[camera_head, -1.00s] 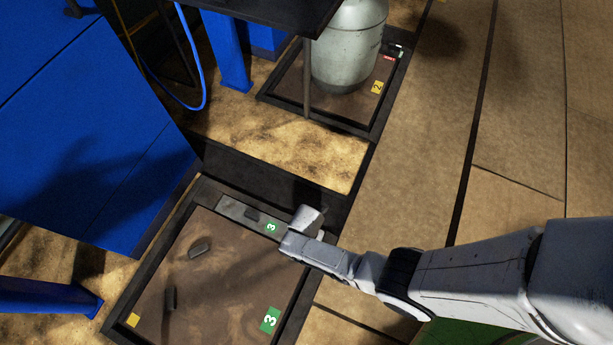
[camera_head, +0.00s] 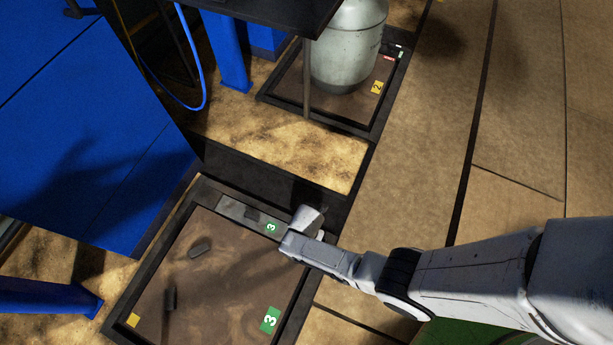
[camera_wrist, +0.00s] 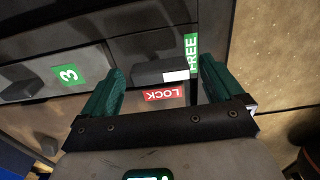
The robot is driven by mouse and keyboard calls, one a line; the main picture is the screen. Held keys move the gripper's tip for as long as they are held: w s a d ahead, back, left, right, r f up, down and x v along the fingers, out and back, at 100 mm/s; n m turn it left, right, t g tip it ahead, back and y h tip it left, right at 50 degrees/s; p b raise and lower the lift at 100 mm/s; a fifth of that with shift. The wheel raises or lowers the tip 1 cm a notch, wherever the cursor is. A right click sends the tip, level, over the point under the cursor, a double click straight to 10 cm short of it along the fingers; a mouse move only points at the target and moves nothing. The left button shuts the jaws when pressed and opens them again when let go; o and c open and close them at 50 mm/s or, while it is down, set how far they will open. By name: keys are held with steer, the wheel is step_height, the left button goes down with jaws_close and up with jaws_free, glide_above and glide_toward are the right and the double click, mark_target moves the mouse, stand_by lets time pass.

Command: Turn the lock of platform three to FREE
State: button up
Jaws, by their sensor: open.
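Platform three (camera_head: 205,290) is the brown plate in a dark frame at lower left in the head view, with a green "3" label (camera_head: 270,320). My gripper (camera_head: 305,222) is above its upper right corner. In the wrist view my gripper (camera_wrist: 161,66) is open, with its green fingers on either side of the lock handle (camera_wrist: 148,72). The handle is a dark bar with a white mark at its right end. That end is beside the green FREE label (camera_wrist: 191,53), and the red LOCK label (camera_wrist: 163,96) is just below. Contact between fingers and handle cannot be told.
Another green "3" label (camera_wrist: 68,74) is on the grey panel left of the fingers. Platform two (camera_head: 350,110) holds a grey tank (camera_head: 347,45) at the back. A blue cabinet (camera_head: 90,130) stands at left. Open brown floor (camera_head: 430,150) lies at right.

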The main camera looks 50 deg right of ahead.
step_height(320, 180, up, 11)
steer(key=p, duration=0.7)
steer(key=shift+f, duration=0.15)
steer(key=s+d+r+m, duration=0.3)
steer(key=r+m, duration=0.4)
steer(key=r, duration=0.3)
steer(key=s+d+r+m+t, duration=0.1)
steer(key=s+d+r+m, duration=0.15)
steer(key=r+m, duration=0.6)
steer(key=s+d+r+m, duration=0.2)
steer(key=s+r+m, duration=0.3)
steer(key=r, duration=0.5)
step_height(320, 180, up, 29)
steer(key=w+m+p, duration=0.1)
steer(key=p, duration=2.7)
steer(key=shift+m+p, duration=0.35)
steer(key=shift+p, duration=0.05)
